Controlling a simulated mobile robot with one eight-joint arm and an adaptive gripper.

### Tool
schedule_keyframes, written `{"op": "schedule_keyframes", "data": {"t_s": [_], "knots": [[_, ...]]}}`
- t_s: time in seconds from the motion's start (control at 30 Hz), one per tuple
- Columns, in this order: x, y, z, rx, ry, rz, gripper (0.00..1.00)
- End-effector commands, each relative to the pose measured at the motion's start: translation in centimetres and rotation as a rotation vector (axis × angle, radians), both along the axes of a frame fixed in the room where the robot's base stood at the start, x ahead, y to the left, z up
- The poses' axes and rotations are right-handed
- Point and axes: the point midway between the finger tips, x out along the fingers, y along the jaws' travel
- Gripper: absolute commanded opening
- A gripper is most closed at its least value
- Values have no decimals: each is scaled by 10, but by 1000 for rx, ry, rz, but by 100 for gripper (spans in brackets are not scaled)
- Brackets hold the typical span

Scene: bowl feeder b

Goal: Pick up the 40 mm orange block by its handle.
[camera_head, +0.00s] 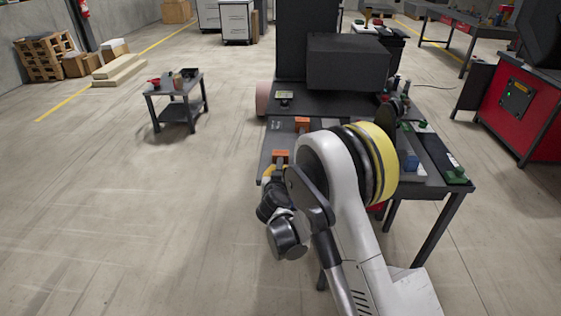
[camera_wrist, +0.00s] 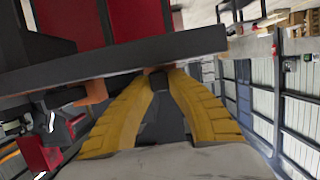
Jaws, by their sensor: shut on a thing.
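An orange block (camera_head: 281,156) is at the near left edge of the dark table. My gripper's yellow fingers (camera_head: 268,172) reach up to it from the front. In the wrist view my gripper (camera_wrist: 158,76) has its two yellow fingers drawn together at the tips, shut on a small orange-brown part (camera_wrist: 157,69) of the block. The handle itself is mostly hidden by the fingertips, and I cannot tell whether the block is off the table. A second orange block (camera_head: 302,122) sits farther back; an orange piece (camera_wrist: 96,91) shows left of the fingers in the wrist view.
The dark table (camera_head: 270,140) carries a large black box (camera_head: 347,62) at the back. A blue block (camera_head: 410,161) and a green item (camera_head: 456,175) lie at the right. A small side table (camera_head: 176,96) stands at the left. The floor left of my arm is clear.

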Motion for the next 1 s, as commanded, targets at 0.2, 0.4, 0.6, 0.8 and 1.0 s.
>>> {"op": "schedule_keyframes", "data": {"t_s": [0.2,0.4,0.6,0.8,1.0], "knots": [[0,0,6,0,0,0,0],[0,0,15,0,0,0,0],[0,0,23,0,0,0,0],[0,0,30,0,0,0,0],[0,0,30,0,0,0,0]]}}
